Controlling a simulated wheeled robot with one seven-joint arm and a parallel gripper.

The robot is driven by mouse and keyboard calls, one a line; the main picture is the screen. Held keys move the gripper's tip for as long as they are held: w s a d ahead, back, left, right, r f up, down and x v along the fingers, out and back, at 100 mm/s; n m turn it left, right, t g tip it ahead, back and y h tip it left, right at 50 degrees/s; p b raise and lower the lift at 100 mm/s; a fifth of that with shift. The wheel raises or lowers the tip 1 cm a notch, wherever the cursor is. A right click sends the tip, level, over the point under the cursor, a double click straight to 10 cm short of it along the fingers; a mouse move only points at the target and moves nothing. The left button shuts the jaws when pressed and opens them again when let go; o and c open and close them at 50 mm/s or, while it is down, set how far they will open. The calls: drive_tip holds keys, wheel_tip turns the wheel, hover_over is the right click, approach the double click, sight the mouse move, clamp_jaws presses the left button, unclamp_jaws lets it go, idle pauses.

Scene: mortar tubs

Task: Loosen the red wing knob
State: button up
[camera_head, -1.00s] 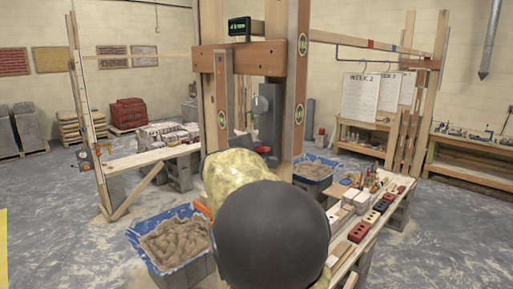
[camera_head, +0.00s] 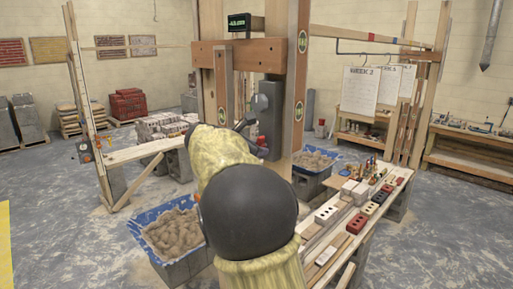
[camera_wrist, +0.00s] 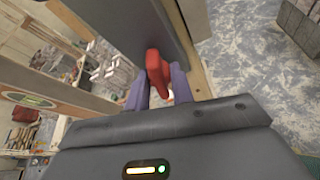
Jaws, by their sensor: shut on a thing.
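The red wing knob (camera_wrist: 157,70) shows in the wrist view, with its upright wing between my two purple fingers. My gripper (camera_wrist: 159,90) is shut on it. The knob sits beside a dark grey plate (camera_wrist: 135,20). My yellow-sleeved arm hides most of the gripper there. I cannot see the knob's shaft or thread.
A wooden post (camera_head: 299,75) stands close to the right of the grey box, and a crossbeam (camera_head: 238,57) runs above. A mortar tub (camera_head: 176,238) stands at lower left, another (camera_head: 312,172) behind the post. A bench (camera_head: 338,228) with bricks is at right.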

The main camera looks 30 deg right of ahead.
drive_tip(key=shift+r+n+g+h, duration=0.15)
drive_tip(key=shift+n+g, duration=0.25)
drive_tip(key=shift+n, duration=0.15)
drive_tip(key=shift+r+n+g+h, duration=0.1)
drive_tip(key=shift+n+g+h, duration=0.05)
drive_tip(key=shift+n+g, duration=0.35)
drive_tip(key=o, duration=0.9)
drive_tip(key=shift+o, duration=0.2)
drive_tip(key=shift+f, duration=0.1)
drive_tip(key=b+v, duration=0.5)
drive_tip(key=v, duration=1.2)
